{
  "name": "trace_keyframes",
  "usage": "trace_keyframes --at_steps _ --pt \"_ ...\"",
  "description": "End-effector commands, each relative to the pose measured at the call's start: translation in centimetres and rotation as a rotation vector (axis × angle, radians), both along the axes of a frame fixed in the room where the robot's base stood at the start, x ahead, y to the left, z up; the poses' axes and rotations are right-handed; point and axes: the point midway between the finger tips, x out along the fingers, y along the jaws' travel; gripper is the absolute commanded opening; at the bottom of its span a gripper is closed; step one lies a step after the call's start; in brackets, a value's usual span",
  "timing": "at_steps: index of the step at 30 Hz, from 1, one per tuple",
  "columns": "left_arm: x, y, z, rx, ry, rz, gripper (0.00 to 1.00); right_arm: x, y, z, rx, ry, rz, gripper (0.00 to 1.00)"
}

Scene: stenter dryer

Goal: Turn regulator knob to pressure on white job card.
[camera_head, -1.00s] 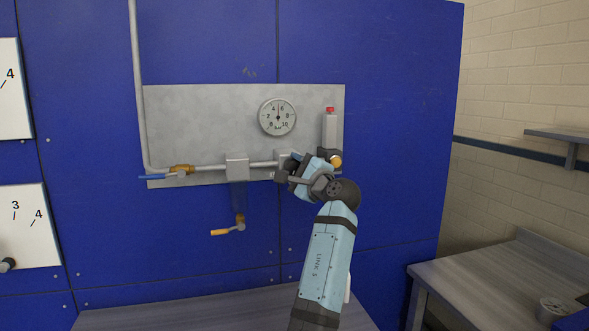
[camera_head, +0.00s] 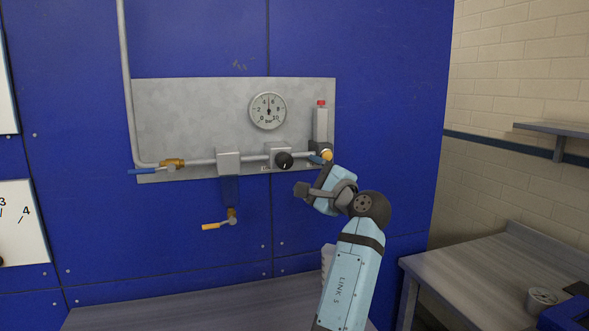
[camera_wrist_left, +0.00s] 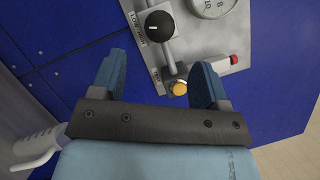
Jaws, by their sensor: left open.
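The black regulator knob (camera_head: 284,160) sits on a pipe block low on the grey panel (camera_head: 180,110). The round bar gauge (camera_head: 268,111) is above it, its needle pointing nearly straight up, between 4 and 6. My left gripper (camera_head: 318,160) is open, to the right of the knob and apart from it. In the left wrist view, the knob (camera_wrist_left: 160,26) lies beyond the open, empty fingers (camera_wrist_left: 158,76), with a white mark on its face. I cannot make out a white job card. My right gripper is not in view.
A red-topped grey unit (camera_head: 321,122) and a brass-yellow fitting (camera_head: 327,155) are right of the knob, close to my gripper. A blue-handled valve (camera_head: 145,171) and a yellow-handled drain valve (camera_head: 212,226) are at left. A white panel with numbers (camera_head: 22,225) is cut off at left.

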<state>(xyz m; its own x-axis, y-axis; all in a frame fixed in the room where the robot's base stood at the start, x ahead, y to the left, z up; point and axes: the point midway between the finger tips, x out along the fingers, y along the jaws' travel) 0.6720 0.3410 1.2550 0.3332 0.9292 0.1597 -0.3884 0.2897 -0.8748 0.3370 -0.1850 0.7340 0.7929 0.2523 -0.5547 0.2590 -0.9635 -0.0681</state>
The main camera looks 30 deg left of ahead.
Motion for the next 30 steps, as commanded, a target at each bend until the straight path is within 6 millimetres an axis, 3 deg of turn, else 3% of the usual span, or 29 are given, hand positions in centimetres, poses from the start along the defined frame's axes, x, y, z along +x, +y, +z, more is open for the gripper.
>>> trace_keyframes --at_steps 3,9,26,30 --pt "-0.7 -2.0 -0.4 -0.001 0.001 0.000 0.69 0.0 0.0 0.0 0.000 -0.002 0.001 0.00" --pt "-1.4 -3.8 -0.7 -0.001 0.000 0.000 0.69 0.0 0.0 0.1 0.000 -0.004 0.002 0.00" --pt "-1.5 -4.0 -0.8 -0.001 -0.002 -0.003 0.69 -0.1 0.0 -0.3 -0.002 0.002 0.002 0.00" --pt "-1.3 -3.4 -2.6 -0.021 -0.060 -0.082 0.69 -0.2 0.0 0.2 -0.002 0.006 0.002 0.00"
